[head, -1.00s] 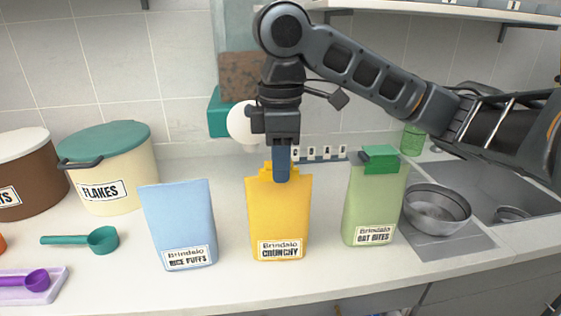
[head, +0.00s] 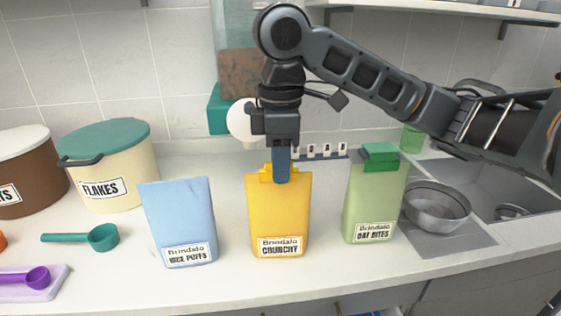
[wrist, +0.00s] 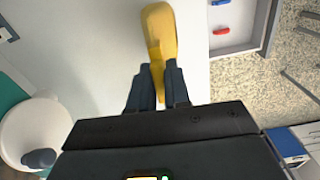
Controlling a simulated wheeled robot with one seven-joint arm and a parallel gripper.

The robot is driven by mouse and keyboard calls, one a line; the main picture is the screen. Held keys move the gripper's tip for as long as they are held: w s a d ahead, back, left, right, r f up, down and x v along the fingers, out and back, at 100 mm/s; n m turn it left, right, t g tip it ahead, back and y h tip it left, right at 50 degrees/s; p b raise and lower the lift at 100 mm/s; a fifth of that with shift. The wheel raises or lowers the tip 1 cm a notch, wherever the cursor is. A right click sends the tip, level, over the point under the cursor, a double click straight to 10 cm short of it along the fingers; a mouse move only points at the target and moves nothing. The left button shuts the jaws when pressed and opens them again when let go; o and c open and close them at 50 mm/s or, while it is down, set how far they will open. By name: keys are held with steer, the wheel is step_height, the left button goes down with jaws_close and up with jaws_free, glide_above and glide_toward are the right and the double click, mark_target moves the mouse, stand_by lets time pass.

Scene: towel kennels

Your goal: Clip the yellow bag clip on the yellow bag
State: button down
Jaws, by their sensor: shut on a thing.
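The yellow bag (head: 279,220), labelled Crunchy, stands upright on the counter between a blue bag and a green bag. My gripper (head: 282,178) points down at the middle of its top edge and is shut on the yellow bag clip (head: 266,174). The clip is at the bag's top edge, partly hidden by the fingers; both are yellow, so I cannot tell whether it grips the bag. In the wrist view, yellow shows between and beyond my fingers (wrist: 158,88), with clip and bag hard to separate there.
The blue bag (head: 181,218) has no clip; the green bag (head: 373,205) carries a green clip (head: 380,157). Left are a flakes canister (head: 112,180), a teal scoop (head: 100,237) and a purple scoop (head: 38,277). A metal bowl (head: 437,208) sits at the sink.

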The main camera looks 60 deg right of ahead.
steer(key=shift+f, duration=0.1)
stand_by(0.3)
steer(key=c, duration=1)
jaws_free()
steer(key=shift+o, duration=0.4)
steer(key=o, duration=0.4)
steer(key=shift+r+p, duration=2.5)
steer(key=shift+p, duration=0.05)
